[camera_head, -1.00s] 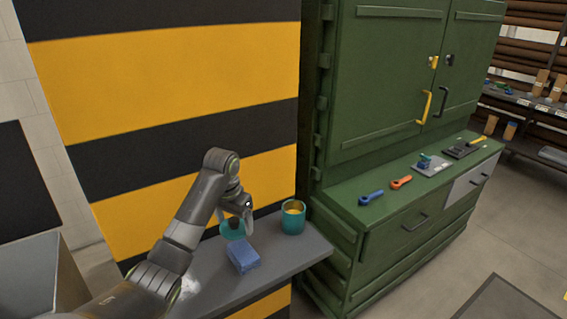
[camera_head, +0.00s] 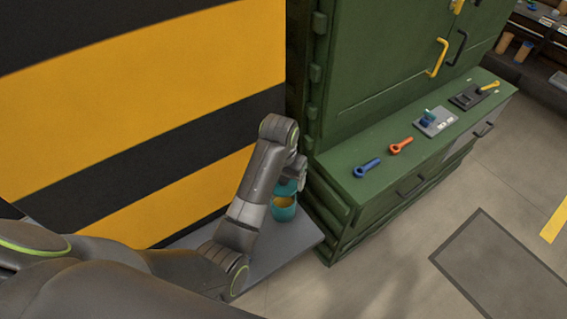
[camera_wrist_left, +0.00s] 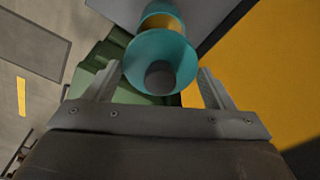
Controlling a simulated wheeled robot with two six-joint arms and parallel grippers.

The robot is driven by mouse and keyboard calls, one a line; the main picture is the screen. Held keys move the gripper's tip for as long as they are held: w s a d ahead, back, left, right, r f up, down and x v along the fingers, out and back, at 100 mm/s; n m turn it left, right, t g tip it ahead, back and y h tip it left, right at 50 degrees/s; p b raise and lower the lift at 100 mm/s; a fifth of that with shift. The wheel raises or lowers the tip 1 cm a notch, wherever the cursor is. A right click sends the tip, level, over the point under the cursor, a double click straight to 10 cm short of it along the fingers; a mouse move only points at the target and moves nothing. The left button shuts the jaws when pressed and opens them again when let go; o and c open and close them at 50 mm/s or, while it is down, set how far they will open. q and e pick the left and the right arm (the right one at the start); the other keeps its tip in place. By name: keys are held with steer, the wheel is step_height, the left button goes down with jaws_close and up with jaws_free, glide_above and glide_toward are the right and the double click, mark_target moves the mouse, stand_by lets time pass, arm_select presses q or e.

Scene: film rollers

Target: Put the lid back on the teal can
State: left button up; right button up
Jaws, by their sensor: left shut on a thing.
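The teal can (camera_head: 284,214) stands open on the grey shelf, its yellow-orange inside showing. The teal lid (camera_head: 284,188) is just above the can, partly hidden by my left arm. In the left wrist view, the lid (camera_wrist_left: 184,60) is a round disc with a dark knob (camera_wrist_left: 160,76), held by my left gripper (camera_wrist_left: 160,82). The can (camera_wrist_left: 158,8) shows beyond the lid's edge, offset toward the top of the picture, with its inside visible between them. My left gripper's fingers are hidden in the head view. My right gripper is not in view.
The grey shelf (camera_head: 300,240) runs along the black-and-yellow striped wall. A green cabinet (camera_head: 335,205) stands close to the right of the can. Blue (camera_head: 367,168) and orange (camera_head: 400,146) tools lie on its ledge.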

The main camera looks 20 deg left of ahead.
arm_select(q)
steer(key=shift+s+f, duration=0.3)
steer(key=shift+f, duration=0.35)
steer(key=f, duration=0.3)
steer(key=shift+w+f, duration=0.2)
steer(key=shift+f, duration=0.05)
steer(key=shift+f+b, duration=0.4)
steer(key=shift+f, duration=0.15)
steer(key=shift+r+p, duration=0.1)
steer(key=shift+p, duration=0.3)
steer(key=shift+f, duration=0.2)
stand_by(1.3)
steer(key=o, duration=1)
steer(key=shift+r, duration=3.5)
